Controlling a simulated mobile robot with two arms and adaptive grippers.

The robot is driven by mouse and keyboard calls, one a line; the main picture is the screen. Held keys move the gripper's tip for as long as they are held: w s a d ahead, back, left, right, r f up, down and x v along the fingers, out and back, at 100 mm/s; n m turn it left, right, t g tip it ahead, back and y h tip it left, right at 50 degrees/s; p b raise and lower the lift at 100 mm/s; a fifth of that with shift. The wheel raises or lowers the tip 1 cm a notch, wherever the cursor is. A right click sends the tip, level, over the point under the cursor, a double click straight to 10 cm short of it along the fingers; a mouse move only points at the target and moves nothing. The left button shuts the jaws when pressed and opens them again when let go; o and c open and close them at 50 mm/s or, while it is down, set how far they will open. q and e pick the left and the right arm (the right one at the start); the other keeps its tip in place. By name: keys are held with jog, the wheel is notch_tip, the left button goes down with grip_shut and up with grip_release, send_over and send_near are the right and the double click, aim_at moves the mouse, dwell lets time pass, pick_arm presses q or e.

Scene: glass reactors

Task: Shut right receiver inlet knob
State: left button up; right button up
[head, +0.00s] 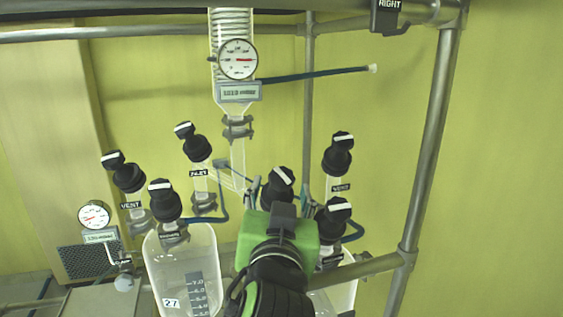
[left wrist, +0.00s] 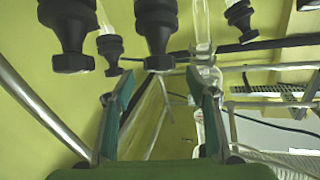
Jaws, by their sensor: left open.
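The right receiver's inlet knob appears to be the black knob with a white bar (head: 281,178) just past my left gripper (head: 281,194); its label is hidden. In the left wrist view a black knob (left wrist: 157,28), likely the same one, lines up with the gap of my left gripper (left wrist: 158,78). The green fingers are apart, one on each side, and nothing is visibly clasped. I cannot tell whether they touch the knob. The right receiver (head: 343,296) is mostly hidden behind my gripper and arm. My right gripper is not in view.
A vent knob (head: 338,155) and a lower black knob (head: 336,212) stand close right of the gripper. The left receiver (head: 181,265) has several knobs, including its inlet knob (head: 196,146). A metal rail (head: 368,268) crosses at right, joining a post (head: 425,170).

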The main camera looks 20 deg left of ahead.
aim_at(281, 184)
pick_arm(q)
jog(key=p+x, duration=0.1)
jog(key=x, duration=0.5)
jog(key=shift+f+p, duration=0.2)
jog(key=shift+p, duration=0.15)
jog(key=c, duration=1.1)
